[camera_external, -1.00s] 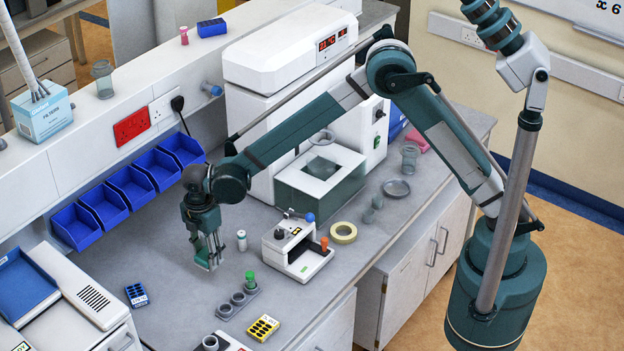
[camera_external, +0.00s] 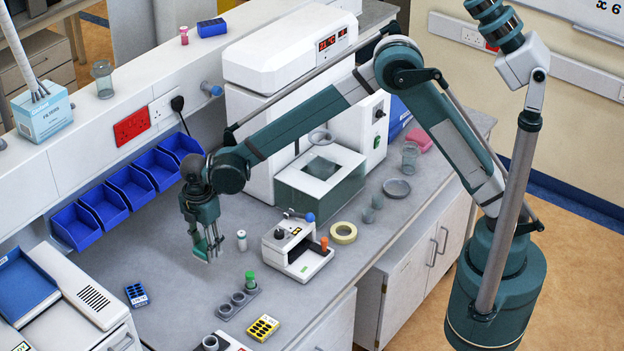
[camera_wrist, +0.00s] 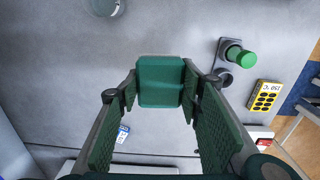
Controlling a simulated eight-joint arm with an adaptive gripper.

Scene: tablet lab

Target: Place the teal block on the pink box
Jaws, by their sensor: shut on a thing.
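My gripper (camera_external: 206,243) hangs above the grey bench, left of the small white instrument. In the wrist view, my gripper (camera_wrist: 161,88) is shut on a teal block (camera_wrist: 161,72), with a finger pad against each side. In the external view the block is small between the fingertips and partly hidden by them. A pink box (camera_external: 421,141) lies at the far right of the bench, beyond the large white machine. It is partly hidden by my arm and is not in the wrist view.
The small white instrument (camera_external: 297,252), a white vial (camera_external: 241,240) and a grey holder with a green-capped tube (camera_external: 250,281) stand right of my gripper. A large white machine (camera_external: 290,60) stands between it and the pink box. Blue bins (camera_external: 130,187) line the wall.

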